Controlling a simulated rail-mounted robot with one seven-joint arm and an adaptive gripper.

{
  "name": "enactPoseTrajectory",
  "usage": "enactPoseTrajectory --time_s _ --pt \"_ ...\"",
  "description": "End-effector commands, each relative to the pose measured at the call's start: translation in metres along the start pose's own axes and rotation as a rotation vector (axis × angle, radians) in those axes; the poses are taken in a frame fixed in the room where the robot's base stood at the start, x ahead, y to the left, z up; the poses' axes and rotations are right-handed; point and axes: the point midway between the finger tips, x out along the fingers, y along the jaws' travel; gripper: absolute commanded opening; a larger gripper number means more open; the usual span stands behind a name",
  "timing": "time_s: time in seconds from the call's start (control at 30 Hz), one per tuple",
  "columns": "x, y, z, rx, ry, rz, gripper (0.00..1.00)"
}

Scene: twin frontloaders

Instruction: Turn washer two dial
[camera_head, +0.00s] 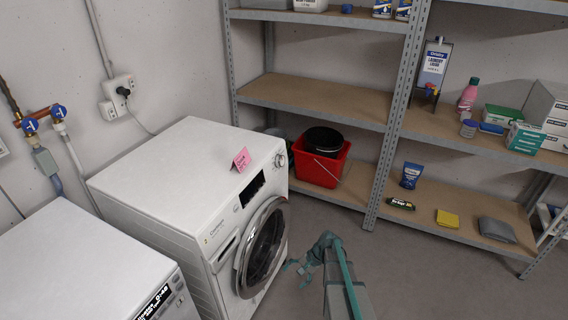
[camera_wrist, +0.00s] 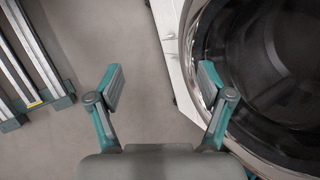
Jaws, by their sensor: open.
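The door also fills the right of the wrist view (camera_wrist: 275,60). My gripper (camera_wrist: 161,82) is open and empty, with bare floor between its fingers. In the head view, my gripper (camera_head: 296,272) is low in front of the door, well below the dial.
A second white machine (camera_head: 75,260) with a lit display is at the lower left. A red bucket (camera_head: 320,165) stands behind the washer on the lower shelf. Shelving (camera_head: 330,98) with bottles and boxes lines the back. The floor (camera_head: 420,275) at right is clear.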

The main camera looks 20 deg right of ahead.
Motion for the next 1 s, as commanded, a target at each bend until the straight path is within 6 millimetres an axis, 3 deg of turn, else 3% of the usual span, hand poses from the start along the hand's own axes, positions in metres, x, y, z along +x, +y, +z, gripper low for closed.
enactPoseTrajectory --time_s 0.03,0.17,0.2,0.3,0.4,0.5,0.63,0.83,1.0 --pt "-0.025 -0.033 -0.038 0.092 0.009 -0.103 0.8" --pt "-0.105 -0.112 -0.101 0.358 -0.042 -0.386 0.8" --pt "-0.135 -0.135 -0.118 0.444 -0.079 -0.475 0.8" --pt "-0.209 -0.189 -0.15 0.644 -0.223 -0.676 0.8" --pt "-0.263 -0.232 -0.163 0.825 -0.423 -0.809 0.8" --pt "-0.285 -0.253 -0.163 0.979 -0.617 -0.859 0.8" --pt "-0.299 -0.26 -0.156 1.113 -0.767 -0.86 0.8" --pt "-0.296 -0.264 -0.155 1.188 -0.813 -0.83 0.8" --pt "-0.288 -0.28 -0.153 1.19 -0.813 -0.829 0.8"
